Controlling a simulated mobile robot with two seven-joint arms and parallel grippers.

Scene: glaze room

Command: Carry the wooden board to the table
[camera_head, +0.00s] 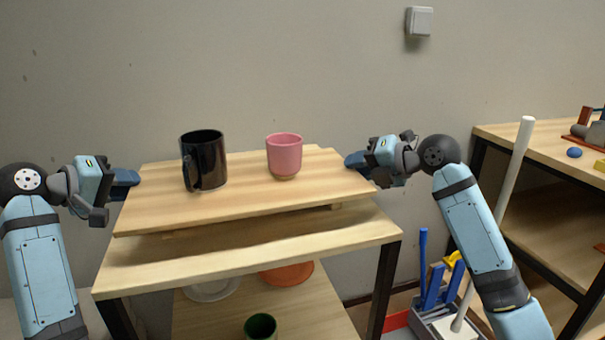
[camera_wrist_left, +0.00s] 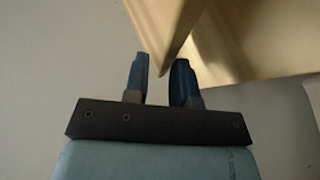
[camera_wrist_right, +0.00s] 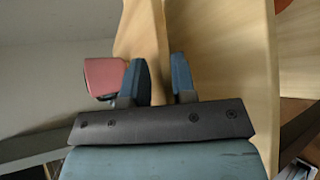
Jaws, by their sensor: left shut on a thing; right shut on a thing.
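The wooden board (camera_head: 240,196) is held level a little above the top of a wooden shelf unit (camera_head: 250,252), with a shadowed gap below it. A black mug (camera_head: 204,160) and a pink cup (camera_head: 284,155) stand upright on it. My left gripper (camera_head: 127,178) is shut on the board's left edge; the left wrist view shows the board (camera_wrist_left: 170,28) between its fingers (camera_wrist_left: 161,82). My right gripper (camera_head: 357,161) is shut on the right edge; the right wrist view shows the board (camera_wrist_right: 146,35) at its fingers (camera_wrist_right: 154,84) and the pink cup (camera_wrist_right: 103,78).
A green cup (camera_head: 260,327), an orange dish (camera_head: 287,274) and a white dish (camera_head: 212,289) sit on the lower shelf. At right stand another wooden table (camera_head: 500,133), a white pole (camera_head: 515,170) and a grey caddy (camera_head: 432,318) with blue tools. A wall rises close behind.

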